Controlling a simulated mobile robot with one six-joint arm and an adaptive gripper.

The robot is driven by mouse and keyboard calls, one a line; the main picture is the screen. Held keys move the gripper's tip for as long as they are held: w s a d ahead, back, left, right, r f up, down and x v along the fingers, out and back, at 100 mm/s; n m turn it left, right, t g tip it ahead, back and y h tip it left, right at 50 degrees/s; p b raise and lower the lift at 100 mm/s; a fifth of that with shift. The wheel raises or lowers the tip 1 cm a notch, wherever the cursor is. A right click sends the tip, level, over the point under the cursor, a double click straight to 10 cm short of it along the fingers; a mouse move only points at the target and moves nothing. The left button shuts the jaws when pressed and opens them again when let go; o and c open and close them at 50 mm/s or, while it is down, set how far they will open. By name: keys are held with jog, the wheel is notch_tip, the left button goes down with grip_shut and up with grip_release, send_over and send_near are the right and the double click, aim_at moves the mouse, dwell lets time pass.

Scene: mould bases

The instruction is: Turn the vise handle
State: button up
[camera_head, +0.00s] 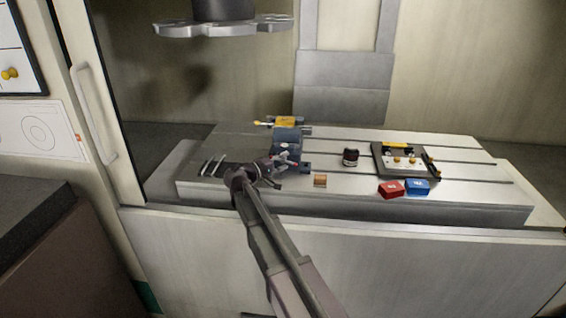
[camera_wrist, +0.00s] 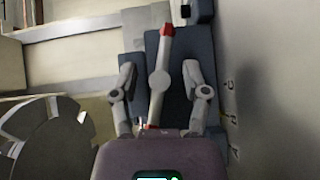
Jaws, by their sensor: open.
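The blue vise (camera_head: 287,142) sits on the slotted machine table, left of its middle. In the wrist view, its blue body (camera_wrist: 168,50) lies beyond my fingers. The vise handle (camera_wrist: 165,45) is a grey bar with a red end and a round hub, slightly tilted from vertical in the picture. My gripper (camera_wrist: 159,68) is open, with one finger on each side of the handle and a visible gap on both sides. In the head view, my gripper (camera_head: 272,172) is at the vise's near side and partly hides the handle there.
On the table (camera_head: 350,200) are a dark round pot (camera_head: 350,157), a tray (camera_head: 385,165) with yellow parts, a red box (camera_head: 391,189), a blue box (camera_head: 417,186), a small orange-brown block (camera_head: 320,180) and dark rods (camera_head: 212,165). A tool carousel (camera_head: 222,28) hangs above.

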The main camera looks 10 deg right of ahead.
grip_shut()
jog(key=shift+r+p, duration=0.15)
jog(key=shift+p, duration=0.25)
